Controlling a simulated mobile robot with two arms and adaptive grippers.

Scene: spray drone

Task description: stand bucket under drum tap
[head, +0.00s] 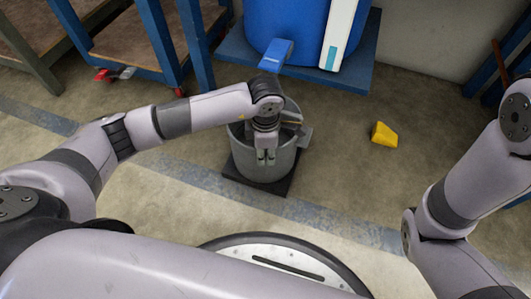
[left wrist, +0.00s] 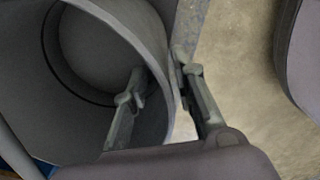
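A grey bucket (head: 262,171) stands upright on the floor on a dark square base (head: 236,176). It is below and slightly in front of the blue drum (head: 289,22), whose blue tap (head: 276,55) points toward the bucket's far side. My left gripper (head: 266,158) is at the bucket's near rim. In the left wrist view my left gripper (left wrist: 162,82) straddles the bucket wall, one finger inside and one outside. A gap seems to show between the inner finger and the wall of the bucket (left wrist: 70,125). My right gripper is out of view.
The drum stands on a low blue platform (head: 350,78). A yellow wedge (head: 384,134) lies on the floor to the right of the bucket. A blue-legged bench or cart (head: 160,40) stands at the upper left. Floor around the yellow wedge is clear.

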